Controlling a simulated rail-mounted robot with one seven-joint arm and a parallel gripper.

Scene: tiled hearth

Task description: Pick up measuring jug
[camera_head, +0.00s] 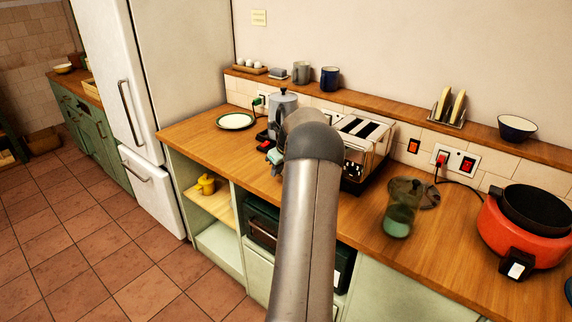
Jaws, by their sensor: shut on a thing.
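No vessel shows clear measuring marks, so I cannot tell for certain which is the measuring jug. A clear, green-tinted glass vessel (398,217) stands on the wooden counter right of my arm, in front of a dark round lid-like thing (424,193). A grey lidded pot (283,105) stands behind my arm, its lower part partly hidden. A small grey jug-like vessel (302,72) stands on the back ledge. A yellow vessel (205,184) sits in the open cubby below the counter.
A toaster (366,140) stands just behind and right of my arm. A red cooker (527,226) stands at the right. A plate (235,121) lies at the left counter end, beside the fridge (180,75). Counter (440,245) between glass vessel and cooker is clear.

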